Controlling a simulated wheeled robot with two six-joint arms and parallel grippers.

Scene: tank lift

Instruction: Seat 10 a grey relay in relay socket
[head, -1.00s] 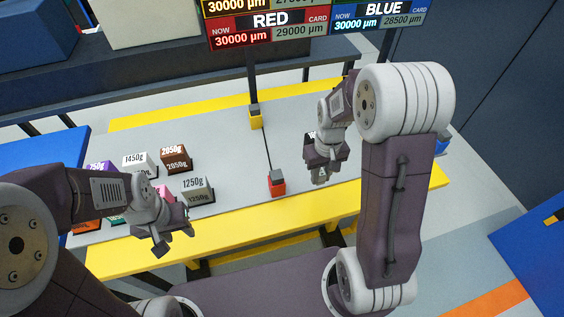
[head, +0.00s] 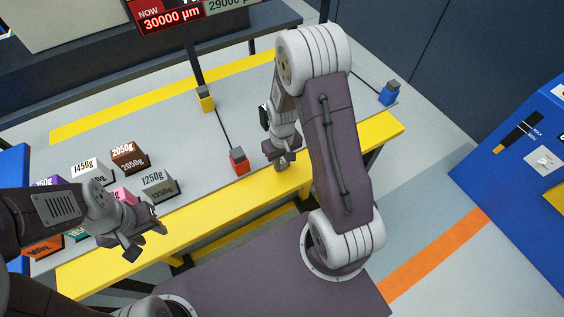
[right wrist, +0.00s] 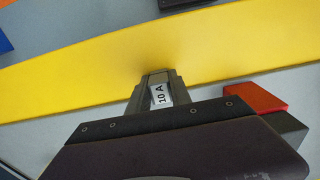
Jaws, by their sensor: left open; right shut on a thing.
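My right gripper (head: 280,162) is above the front part of the grey table, right of a red block. In the right wrist view the right gripper (right wrist: 157,82) is shut on the grey relay (right wrist: 159,97), whose white label reads "10 A". The relay cannot be made out in the head view. My left gripper (head: 146,246) is open and empty, over the table's yellow front edge at the left. I cannot make out a relay socket in either view.
The table (head: 190,130) bears several labelled weights, such as the 1250g one (head: 158,186), plus a red block (head: 238,161), a yellow block (head: 205,98) and a blue block (head: 389,93). A blue panel (head: 520,170) stands at the right. Floor between table and panel is clear.

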